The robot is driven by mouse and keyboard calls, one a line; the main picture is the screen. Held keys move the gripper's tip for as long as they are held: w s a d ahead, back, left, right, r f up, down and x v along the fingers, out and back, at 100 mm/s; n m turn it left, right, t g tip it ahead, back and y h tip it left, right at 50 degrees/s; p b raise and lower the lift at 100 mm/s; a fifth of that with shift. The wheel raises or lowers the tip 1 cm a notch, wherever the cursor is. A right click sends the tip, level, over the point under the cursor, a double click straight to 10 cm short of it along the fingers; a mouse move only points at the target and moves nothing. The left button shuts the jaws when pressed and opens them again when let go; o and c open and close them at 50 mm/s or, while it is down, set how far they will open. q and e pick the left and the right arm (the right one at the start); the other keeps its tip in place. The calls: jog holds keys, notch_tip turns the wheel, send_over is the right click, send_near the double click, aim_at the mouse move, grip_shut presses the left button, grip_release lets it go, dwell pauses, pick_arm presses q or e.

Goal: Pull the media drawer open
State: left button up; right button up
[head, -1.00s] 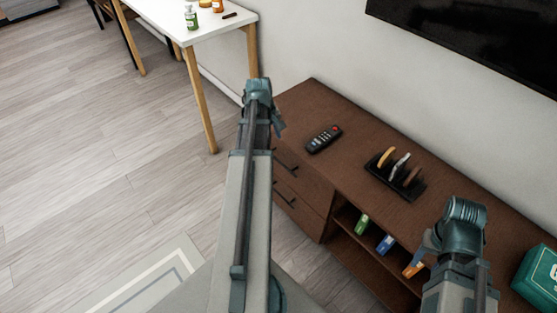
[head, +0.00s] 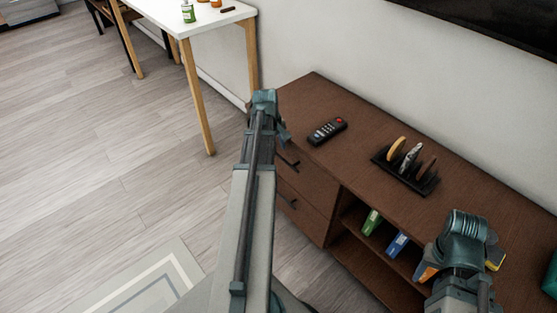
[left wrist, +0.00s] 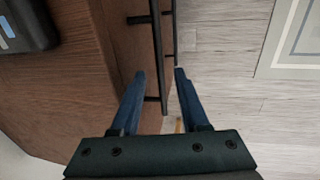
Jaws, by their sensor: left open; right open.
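The brown media cabinet (head: 384,155) has two drawers at its left end, both closed. The upper drawer (head: 306,178) has a black bar handle (head: 289,160), which also shows in the left wrist view (left wrist: 157,50). The lower drawer (head: 301,214) has a similar handle (head: 287,201). My left gripper (head: 283,136) is open at the upper drawer front. In the left wrist view its fingers (left wrist: 160,75) lie on either side of the upper handle bar; contact cannot be told. My right gripper (head: 458,262) is open and empty in front of the cabinet's right part; its fingers are mostly hidden.
On the cabinet top lie a black remote (head: 327,130) and a dark rack (head: 405,172) holding several items. Green (head: 371,222) and blue (head: 397,243) cases stand in the open shelf. A white table (head: 185,18) stands at the back.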

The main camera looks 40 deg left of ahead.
pick_arm(q)
jog(key=shift+w+f+b, duration=0.15)
jog(key=shift+f+b, duration=0.35)
jog(key=shift+f, duration=0.25)
jog(key=shift+w+f+b, duration=0.15)
jog(key=shift+f+b, duration=0.3)
jog(key=shift+f, duration=0.25)
pick_arm(e)
notch_tip(320, 180, down, 3)
jog(key=shift+r, duration=0.1)
pick_arm(q)
grip_shut()
